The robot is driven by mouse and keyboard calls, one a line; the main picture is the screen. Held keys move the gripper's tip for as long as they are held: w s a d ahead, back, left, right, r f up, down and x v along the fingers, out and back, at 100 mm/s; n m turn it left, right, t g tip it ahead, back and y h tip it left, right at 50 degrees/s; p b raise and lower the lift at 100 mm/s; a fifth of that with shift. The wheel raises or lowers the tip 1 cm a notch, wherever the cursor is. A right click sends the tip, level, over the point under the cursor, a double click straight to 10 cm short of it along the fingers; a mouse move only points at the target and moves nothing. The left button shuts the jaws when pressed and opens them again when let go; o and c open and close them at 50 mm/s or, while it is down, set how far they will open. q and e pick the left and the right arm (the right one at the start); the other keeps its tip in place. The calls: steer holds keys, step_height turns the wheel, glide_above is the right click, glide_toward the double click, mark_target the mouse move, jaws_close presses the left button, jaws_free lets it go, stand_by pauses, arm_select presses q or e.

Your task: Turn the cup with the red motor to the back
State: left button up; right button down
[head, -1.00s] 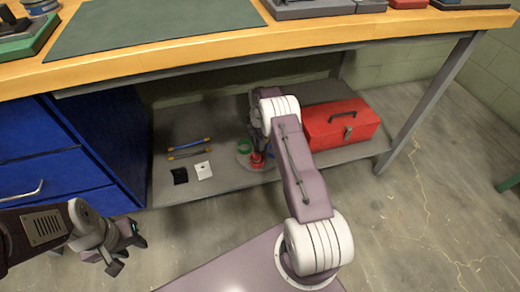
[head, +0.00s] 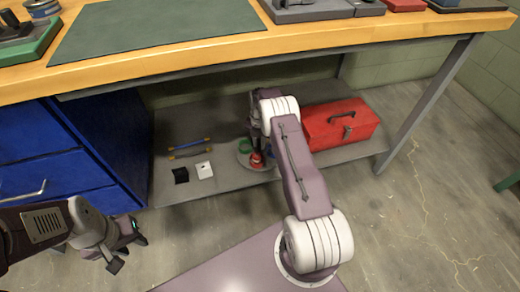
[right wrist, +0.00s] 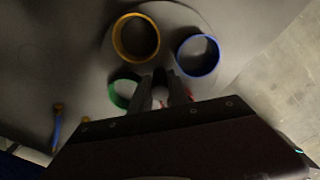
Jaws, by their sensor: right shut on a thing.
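A round grey turntable (head: 243,158) stands on the low shelf under the bench. In the right wrist view it carries a yellow cup (right wrist: 136,36), a blue cup (right wrist: 198,55) and a green cup (right wrist: 122,90), which look like open rings from above. A red cup (head: 256,160) sits at its front in the head view, beside the green cup (head: 244,146). My right gripper (right wrist: 161,90) is shut at the red cup, mostly covering it; its contents and the exact grip are hidden. My left gripper (head: 126,250) is open and empty, out in front of the blue drawers.
A red toolbox (head: 340,123) stands right of the turntable, close to my right arm. The bench top (head: 300,32) overhangs the shelf.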

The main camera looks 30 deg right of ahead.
steer(key=n, duration=0.4)
steer(key=c, duration=1.4)
jaws_free()
steer(key=shift+o, duration=0.2)
